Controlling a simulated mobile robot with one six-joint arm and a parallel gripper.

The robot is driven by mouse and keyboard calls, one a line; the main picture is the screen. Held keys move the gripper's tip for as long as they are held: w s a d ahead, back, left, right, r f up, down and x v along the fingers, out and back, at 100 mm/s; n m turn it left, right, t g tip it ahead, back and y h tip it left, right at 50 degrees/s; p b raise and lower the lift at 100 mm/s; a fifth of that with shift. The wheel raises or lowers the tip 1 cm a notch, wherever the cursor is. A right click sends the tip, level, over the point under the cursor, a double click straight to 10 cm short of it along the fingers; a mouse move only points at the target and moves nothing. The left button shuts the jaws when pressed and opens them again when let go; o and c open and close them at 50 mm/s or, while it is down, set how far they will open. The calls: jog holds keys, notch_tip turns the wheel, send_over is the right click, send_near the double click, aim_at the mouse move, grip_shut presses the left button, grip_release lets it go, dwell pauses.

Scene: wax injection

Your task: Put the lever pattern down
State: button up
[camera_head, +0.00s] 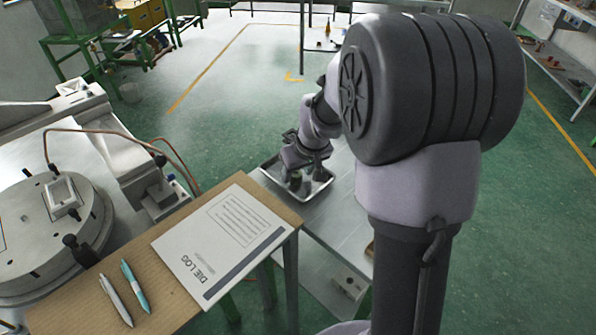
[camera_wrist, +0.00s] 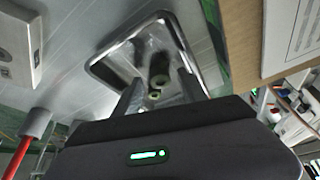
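A small dark olive piece with pale ring ends, which looks like the lever pattern (camera_wrist: 160,68), shows between and beyond my fingertips in the wrist view. It is over or in a shallow metal tray (camera_wrist: 100,68); whether it touches the tray floor I cannot tell. My gripper (camera_wrist: 161,82) points down into the tray, its two fingers spread with gaps seen on both sides of the piece. In the head view my gripper (camera_head: 296,183) is low over the same tray (camera_head: 322,194), and it hides the piece.
The tray stands on a grey metal bench (camera_head: 340,222). Left of it is a wooden desk (camera_head: 75,307) with a die log (camera_head: 222,245) and two pens. A round die machine (camera_head: 40,240) stands at the far left.

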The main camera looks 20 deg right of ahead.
jog(key=shift+r, duration=0.1)
jog(key=p+v, duration=0.5)
jog(key=v, duration=0.6)
jog(key=s+a+r+m+y, duration=0.1)
jog(key=s+a+r+m, duration=0.1)
jog(key=s+a+r, duration=0.2)
jog(key=s+a+r+m+t, duration=0.1)
jog(key=s+a+r, duration=0.3)
jog(key=s+a, duration=0.7)
jog(key=s+m, duration=0.1)
jog(key=s, duration=0.5)
jog(key=shift+s+m+y, duration=0.2)
jog(key=shift+m+y, duration=0.2)
jog(key=shift+d+r, duration=0.1)
jog(key=shift+r, duration=0.05)
